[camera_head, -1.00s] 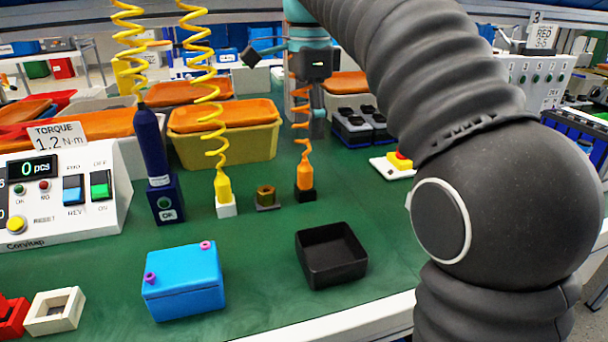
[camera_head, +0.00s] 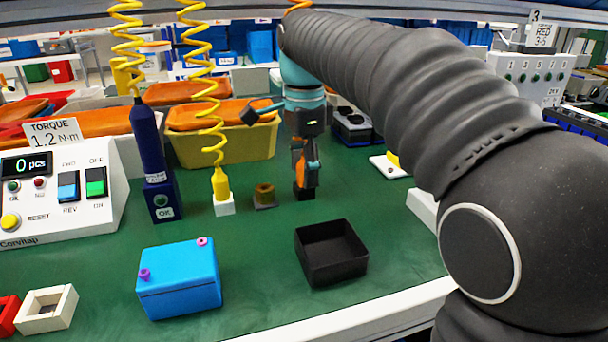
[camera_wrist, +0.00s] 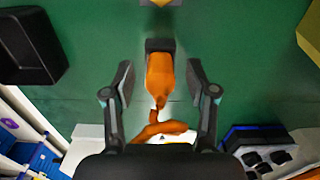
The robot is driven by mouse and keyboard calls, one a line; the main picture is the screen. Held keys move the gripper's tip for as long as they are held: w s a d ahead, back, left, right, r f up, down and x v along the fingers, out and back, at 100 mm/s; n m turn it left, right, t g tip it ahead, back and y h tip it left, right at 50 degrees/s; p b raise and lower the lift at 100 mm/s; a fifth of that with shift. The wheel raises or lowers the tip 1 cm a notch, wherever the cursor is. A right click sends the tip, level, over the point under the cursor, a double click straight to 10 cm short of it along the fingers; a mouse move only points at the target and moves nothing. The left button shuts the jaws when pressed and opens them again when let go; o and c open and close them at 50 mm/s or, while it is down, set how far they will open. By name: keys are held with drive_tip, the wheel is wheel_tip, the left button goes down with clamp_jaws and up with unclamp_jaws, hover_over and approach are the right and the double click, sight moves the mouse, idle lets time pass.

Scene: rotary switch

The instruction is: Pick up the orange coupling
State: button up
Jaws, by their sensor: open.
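The orange coupling (camera_wrist: 160,78) stands upright in a small black holder (camera_wrist: 159,45) on the green bench, with an orange coiled hose (camera_wrist: 158,128) at its top end. My gripper (camera_wrist: 160,82) is open in the wrist view, one finger on each side of the coupling with a gap at both sides. In the head view my gripper (camera_head: 305,165) is lowered over the coupling (camera_head: 311,172) and partly hides it. The black holder (camera_head: 304,191) shows below it. The hose is mostly hidden behind my arm there.
A yellow coupling (camera_head: 221,184) on a coiled hose and a small brass part (camera_head: 264,192) stand left of my gripper. A black open box (camera_head: 331,262) and a blue box (camera_head: 179,285) lie nearer. A yellow bin (camera_head: 222,148) is behind. Green surface between them is free.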

clamp_jaws()
drive_tip(key=shift+r, duration=0.15)
wheel_tip(320, 180, up, 4)
drive_tip(key=shift+r+p, duration=0.1)
drive_tip(key=shift+p, duration=0.4)
drive_tip(key=s+d+r, duration=0.4)
drive_tip(key=d+r, duration=0.2)
drive_tip(key=d, duration=0.5)
drive_tip(key=shift+r, duration=0.3)
drive_tip(key=c, duration=0.6)
unclamp_jaws()
clamp_jaws()
